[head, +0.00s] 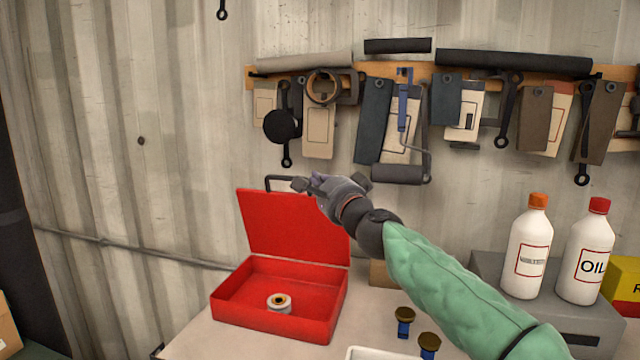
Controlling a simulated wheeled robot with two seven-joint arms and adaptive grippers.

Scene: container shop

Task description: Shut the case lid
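The red case stands open on the table, with its lid (290,228) raised and leaning slightly back toward the wall. A dark handle (284,180) sits at the lid's top edge. My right gripper (306,184) is at the lid's top right, beside or on the handle; I cannot tell whether it touches. Its fingers are small and partly overlapped, so their opening is unclear. My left gripper is not in view.
White bottles with an orange cap (529,250) and a red cap (586,255) stand on a grey box (487,270) at right. Blue and black bolt-like items (404,322) stand right of the case. Tools hang from a wooden rail (434,76) on the corrugated wall behind.

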